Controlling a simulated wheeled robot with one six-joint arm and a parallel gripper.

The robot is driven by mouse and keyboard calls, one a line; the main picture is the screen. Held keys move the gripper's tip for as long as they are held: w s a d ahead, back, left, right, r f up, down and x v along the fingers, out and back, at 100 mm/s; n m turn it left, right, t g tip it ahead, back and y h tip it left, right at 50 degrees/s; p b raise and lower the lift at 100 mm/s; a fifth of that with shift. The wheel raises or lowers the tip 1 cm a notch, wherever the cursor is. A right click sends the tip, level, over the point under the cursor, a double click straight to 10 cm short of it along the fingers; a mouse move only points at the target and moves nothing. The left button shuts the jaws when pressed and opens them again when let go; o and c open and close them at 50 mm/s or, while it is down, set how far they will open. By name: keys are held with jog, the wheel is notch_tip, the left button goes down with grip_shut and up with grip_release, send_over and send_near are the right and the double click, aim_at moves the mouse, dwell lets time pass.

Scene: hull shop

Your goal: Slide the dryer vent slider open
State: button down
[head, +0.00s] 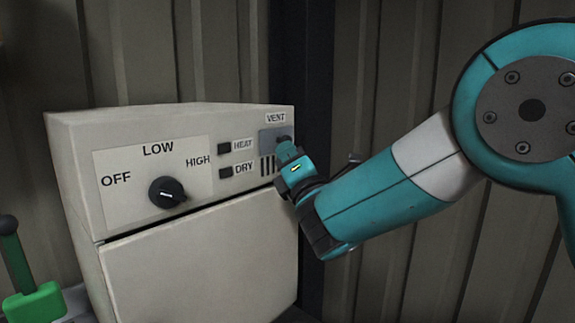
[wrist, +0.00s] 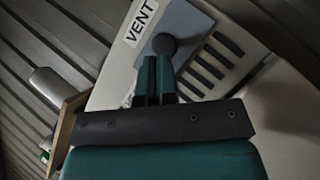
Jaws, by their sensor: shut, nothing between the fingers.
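The dryer (head: 175,206) is a cream box with a front control panel. Its vent slider (head: 268,139) is a grey plate under the VENT label at the panel's upper right; dark vent slots (head: 267,167) show below it. In the wrist view the slider's round dark knob (wrist: 164,44) is just beyond my fingertips, with several bare slots (wrist: 214,62) to its right. My gripper (head: 287,151) is shut and empty, its fingertips at the knob. It also shows in the wrist view (wrist: 156,72). I cannot tell whether the fingertips touch the knob.
A dark dial (head: 166,193) marked OFF, LOW and HIGH is on the panel's left. HEAT (head: 224,149) and DRY (head: 226,173) buttons sit just left of the vent. A green-handled object (head: 35,300) stands at lower left. A ribbed wall (head: 215,55) is behind.

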dwell(0.4)
jog(key=shift+s+a+f+b, duration=0.15)
jog(key=shift+s+f+b, duration=0.25)
jog(key=shift+b, duration=0.6)
jog(key=a+b+v, duration=0.1)
jog(key=b+v, duration=1.1)
jog(key=b, duration=0.1)
jog(key=shift+s+a+f, duration=0.2)
jog(key=shift+a+f, duration=0.15)
jog(key=shift+f, duration=0.05)
